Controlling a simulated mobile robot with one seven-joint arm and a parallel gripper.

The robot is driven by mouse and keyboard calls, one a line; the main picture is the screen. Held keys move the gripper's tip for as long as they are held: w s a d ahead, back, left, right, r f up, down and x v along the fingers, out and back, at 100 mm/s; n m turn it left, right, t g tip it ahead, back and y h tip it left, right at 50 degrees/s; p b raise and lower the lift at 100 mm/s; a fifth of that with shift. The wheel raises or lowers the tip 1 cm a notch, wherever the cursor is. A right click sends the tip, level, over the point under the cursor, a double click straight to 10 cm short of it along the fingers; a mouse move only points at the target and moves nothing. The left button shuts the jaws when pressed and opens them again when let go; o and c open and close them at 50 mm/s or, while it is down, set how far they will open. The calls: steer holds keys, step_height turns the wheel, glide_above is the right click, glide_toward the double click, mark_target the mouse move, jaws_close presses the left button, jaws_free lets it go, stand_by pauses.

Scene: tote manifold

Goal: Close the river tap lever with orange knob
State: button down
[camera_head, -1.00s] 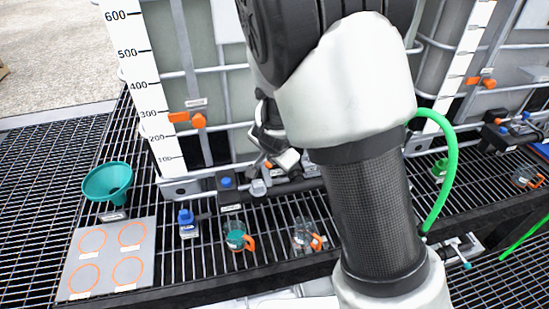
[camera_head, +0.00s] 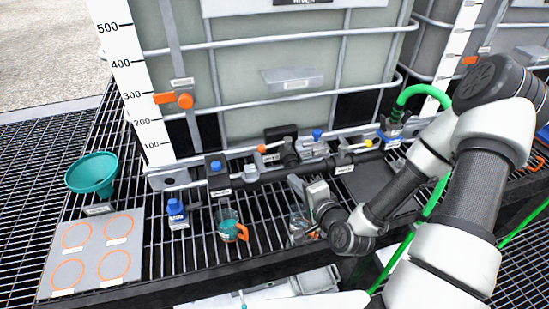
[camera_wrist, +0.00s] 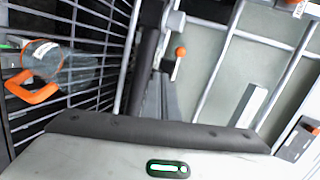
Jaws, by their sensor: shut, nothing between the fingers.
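The lever with the orange knob (camera_head: 262,148) sits on the dark pipe manifold (camera_head: 245,177), below the tank labelled RIVER (camera_head: 303,3). The wrist view shows an orange knob (camera_wrist: 180,52) on a short pale lever beside a dark pipe, above the gripper body. My gripper (camera_head: 295,182) is in front of the manifold, right of and nearer than the orange knob, apart from it. It is shut and empty. Its fingertips are small and hard to make out. Whether the lever stands open or closed I cannot tell.
A blue knob (camera_head: 317,133) and a yellow knob (camera_head: 368,143) stand farther right on the manifold. A green hose (camera_head: 436,200) runs at right.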

step_height(320, 180, up, 2)
steer(key=r+m+t, duration=0.1)
steer(key=b, duration=1.3)
glide_toward(275, 145)
steer(key=w+a+f+b, duration=0.1)
steer(key=w+a+b, duration=0.2)
steer(key=w, duration=0.2)
steer(key=shift+a+f, duration=0.4)
steer(key=shift+w, duration=0.1)
